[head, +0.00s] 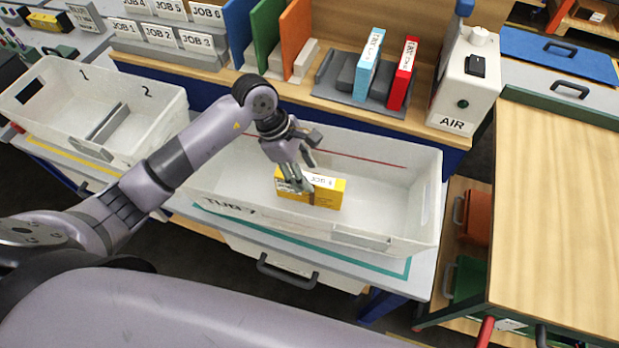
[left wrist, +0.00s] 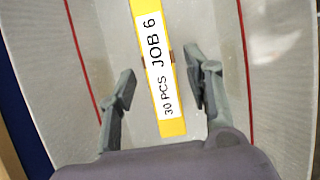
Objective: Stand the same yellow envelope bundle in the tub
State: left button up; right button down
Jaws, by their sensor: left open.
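The yellow envelope bundle (head: 328,193) stands in the white tub (head: 400,220) marked TUB 7, near its middle. In the left wrist view the yellow bundle (left wrist: 173,128) shows its narrow top with a white label reading JOB 6, 30 PCS. My left gripper (head: 303,178) is inside the tub over the bundle. In the left wrist view its open fingers (left wrist: 162,88) are on either side of the bundle, with a gap showing at least on the left. Part of the bundle is hidden behind the gripper in the head view. My right gripper is not in view.
Another white tub (head: 150,102) with a grey divider stands at the left. Behind the tub is a rack with a blue (head: 369,62) and a red bundle (head: 403,73). The AIR unit (head: 468,85) stands behind right. A wooden worktop (head: 560,190) lies clear at the right.

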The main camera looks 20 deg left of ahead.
pick_arm(q)
jog(key=b+v, duration=0.2)
jog(key=v, duration=0.7)
